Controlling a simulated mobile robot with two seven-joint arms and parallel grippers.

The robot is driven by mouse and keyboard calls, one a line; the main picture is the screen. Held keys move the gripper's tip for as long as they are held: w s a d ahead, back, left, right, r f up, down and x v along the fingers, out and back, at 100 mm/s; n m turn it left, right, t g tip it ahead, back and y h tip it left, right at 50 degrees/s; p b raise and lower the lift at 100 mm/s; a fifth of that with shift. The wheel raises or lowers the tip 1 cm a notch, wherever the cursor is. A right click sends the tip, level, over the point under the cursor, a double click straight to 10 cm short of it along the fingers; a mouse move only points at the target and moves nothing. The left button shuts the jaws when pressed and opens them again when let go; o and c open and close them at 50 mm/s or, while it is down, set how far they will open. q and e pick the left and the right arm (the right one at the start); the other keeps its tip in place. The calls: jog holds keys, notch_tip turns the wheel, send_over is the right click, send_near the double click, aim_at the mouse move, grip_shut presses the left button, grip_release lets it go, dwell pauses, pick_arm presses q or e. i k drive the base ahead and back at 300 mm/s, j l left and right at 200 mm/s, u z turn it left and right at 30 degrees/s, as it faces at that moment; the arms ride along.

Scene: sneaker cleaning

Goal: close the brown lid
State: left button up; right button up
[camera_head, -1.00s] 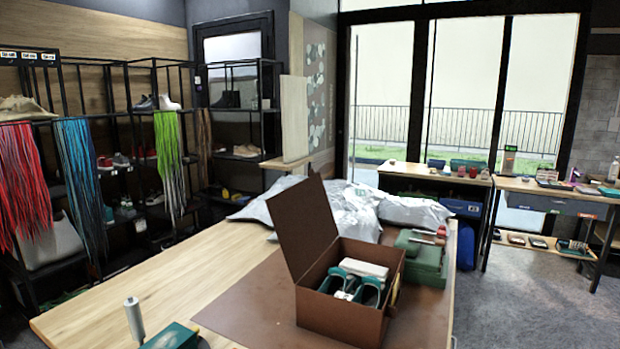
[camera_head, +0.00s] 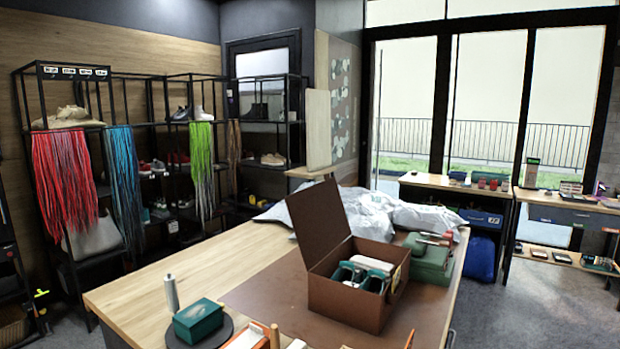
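The brown box (camera_head: 345,308) stands on the brown mat on the wooden table, right of the picture's centre. Its brown lid (camera_head: 318,222) is open, standing up and leaning back to the left. Inside the box are a pair of green and white sneakers (camera_head: 360,277) and a pale block-like item (camera_head: 374,264). Neither of my grippers shows in this view.
A green case (camera_head: 432,262) with red-handled tools on it stands right behind the box. Silvery bags (camera_head: 370,215) lie behind the lid. A teal box (camera_head: 198,319) on a dark disc and a grey cylinder (camera_head: 171,293) stand front left. The table's left part (camera_head: 215,262) is clear.

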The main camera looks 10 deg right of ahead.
aim_at(318, 216)
jog(key=k+l+u, duration=0.6)
jog(key=l, duration=0.15)
jog(key=l+u, duration=0.1)
jog(key=l, duration=0.2)
jog(key=k+l+u, duration=0.15)
jog(key=l+u, duration=0.2)
jog(key=l, duration=0.3)
jog(key=k+l+u, duration=0.15)
jog(key=l, duration=0.3)
jog(key=l+u, duration=0.2)
jog(key=l, duration=0.35)
jog(key=l+u, duration=0.2)
jog(key=l, duration=0.35)
jog(key=l+u, duration=0.2)
jog(key=l, duration=0.3)
jog(key=l+u, duration=0.2)
jog(key=l, duration=0.35)
jog(key=k+l+u, duration=0.15)
jog(key=l, duration=0.4)
jog(key=k+l+u, duration=0.2)
jog(key=l, duration=0.3)
jog(key=l+u, duration=0.2)
jog(key=l, duration=0.3)
jog(key=k+l+u, duration=0.2)
jog(key=l, duration=0.25)
